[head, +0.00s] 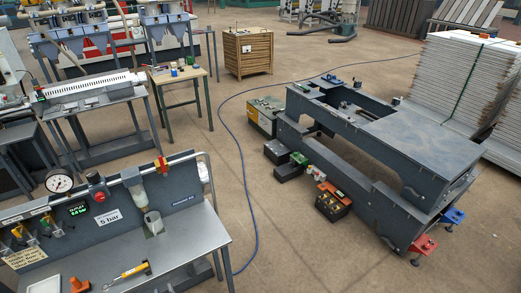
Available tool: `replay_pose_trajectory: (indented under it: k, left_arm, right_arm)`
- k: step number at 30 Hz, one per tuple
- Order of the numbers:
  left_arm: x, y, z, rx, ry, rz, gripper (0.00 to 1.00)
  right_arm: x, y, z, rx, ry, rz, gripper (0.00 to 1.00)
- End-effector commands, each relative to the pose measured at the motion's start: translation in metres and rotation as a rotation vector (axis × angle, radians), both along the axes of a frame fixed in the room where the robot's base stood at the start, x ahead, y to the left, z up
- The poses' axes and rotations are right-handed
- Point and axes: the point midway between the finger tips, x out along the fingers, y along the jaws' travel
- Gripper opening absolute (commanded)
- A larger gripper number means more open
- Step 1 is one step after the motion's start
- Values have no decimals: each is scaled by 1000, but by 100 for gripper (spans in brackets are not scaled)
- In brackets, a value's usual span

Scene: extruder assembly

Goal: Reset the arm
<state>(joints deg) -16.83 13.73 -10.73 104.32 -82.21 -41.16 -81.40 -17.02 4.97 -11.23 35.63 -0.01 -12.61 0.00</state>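I make out neither my left nor my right gripper in the head view, and no arm of mine comes in from either side. The task names no separate object. The nearest thing is a grey workbench (195,246) at the lower left, with an upright panel along its back. A yellow hand tool (127,274) and an orange part (80,285) lie on its top. A grey mug-like container (153,222) is at the panel below a clear cup.
A dark machine frame (415,140) fills the right, with small boxes beside it. A blue hose (243,165) crosses the open floor (300,240) between bench and frame. A wooden crate (248,52), a small table (180,74) and stacked panels (465,80) stand farther back.

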Motion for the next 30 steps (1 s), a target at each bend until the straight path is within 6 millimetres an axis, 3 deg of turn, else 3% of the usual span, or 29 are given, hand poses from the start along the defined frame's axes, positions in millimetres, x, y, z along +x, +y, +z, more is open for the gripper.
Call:
replay_pose_trajectory:
  k: [5,11,14,20,23,26,30]
  left_arm:
    - [-4,-8,-34,-106,41,0,36]
    - [-14,-14,-83,-274,97,16,36]
    - [-24,-15,-116,-391,131,40,36]
    - [-63,-20,-204,-720,212,150,36]
    - [-102,-27,-265,-963,256,282,36]
    - [-158,-39,-327,-1244,275,494,36]
    - [-250,-61,-395,-1595,217,897,36]
  right_arm:
    - [-1,19,0,23,0,1,41]
    - [0,16,0,19,-1,4,41]
    - [0,9,0,10,-1,4,41]
    - [-2,-4,0,-5,2,2,41]
    - [-3,-7,0,-8,4,2,41]
    - [-4,-5,0,-6,5,1,41]
    - [-4,5,0,6,5,-1,41]
